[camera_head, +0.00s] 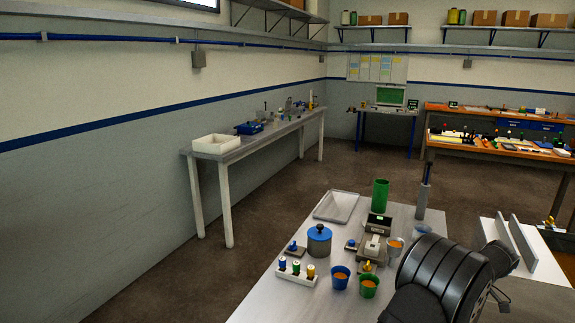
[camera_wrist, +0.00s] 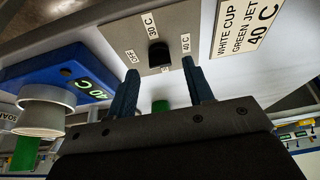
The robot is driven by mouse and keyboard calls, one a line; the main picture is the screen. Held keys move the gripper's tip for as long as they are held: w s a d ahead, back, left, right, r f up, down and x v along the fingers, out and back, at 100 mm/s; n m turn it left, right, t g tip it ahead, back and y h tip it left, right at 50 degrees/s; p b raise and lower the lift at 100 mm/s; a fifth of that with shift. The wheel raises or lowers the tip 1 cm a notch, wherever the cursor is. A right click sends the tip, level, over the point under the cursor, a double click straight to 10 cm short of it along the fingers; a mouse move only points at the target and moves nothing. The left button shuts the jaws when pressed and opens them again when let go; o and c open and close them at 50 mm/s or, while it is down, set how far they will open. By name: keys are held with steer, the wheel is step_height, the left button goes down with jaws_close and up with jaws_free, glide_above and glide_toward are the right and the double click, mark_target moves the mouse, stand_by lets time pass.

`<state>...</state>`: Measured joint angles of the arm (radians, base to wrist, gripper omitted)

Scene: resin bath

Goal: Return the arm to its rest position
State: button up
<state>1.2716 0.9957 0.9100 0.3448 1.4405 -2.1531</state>
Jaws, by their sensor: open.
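In the wrist view my gripper (camera_wrist: 160,66) is open and empty, one dark finger on each side. A black knob (camera_wrist: 158,53) shows just beyond and between the fingertips, on a grey panel (camera_wrist: 185,20) marked OFF, 30 C and 40 C. I cannot tell whether the fingers touch the knob, or which mark it points to. A sign (camera_wrist: 250,25) beside it reads WHITE CUP, GREEN JET, 40 C. In the head view my dark arm fills the lower right and my gripper is not visible.
A blue block (camera_wrist: 50,85) marked 40 C, with a whitish cup (camera_wrist: 42,118) at it, is left of my gripper. In the head view the near table holds a green cylinder (camera_head: 380,195), a blue-lidded pot (camera_head: 319,242), a tray (camera_head: 322,212) and cups. Open floor lies behind.

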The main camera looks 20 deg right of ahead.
steer(key=shift+x, duration=1.35)
steer(key=v, duration=1.7)
steer(key=x, duration=1.7)
steer(key=shift+a+f, duration=0.1)
steer(key=shift+f, duration=0.1)
steer(key=shift+r+m+t, duration=0.2)
steer(key=shift+m+t, duration=0.1)
steer(key=shift+m, duration=0.3)
steer(key=shift+m+h, duration=0.3)
steer(key=shift+m, duration=0.2)
steer(key=m+h, duration=0.1)
steer(key=m, duration=0.2)
steer(key=m+t+h, duration=0.1)
steer(key=m, duration=0.2)
steer(key=shift+s+a+m, duration=0.1)
steer(key=shift+a+m, duration=0.05)
steer(key=shift+m, duration=0.15)
steer(key=m+h, duration=0.2)
steer(key=m, duration=0.2)
steer(key=shift+a+m, duration=0.1)
steer(key=shift+m, duration=0.2)
steer(key=shift+a+m+g+h, duration=0.1)
steer(key=shift+m+g+h, duration=0.55)
steer(key=shift+m, duration=1.35)
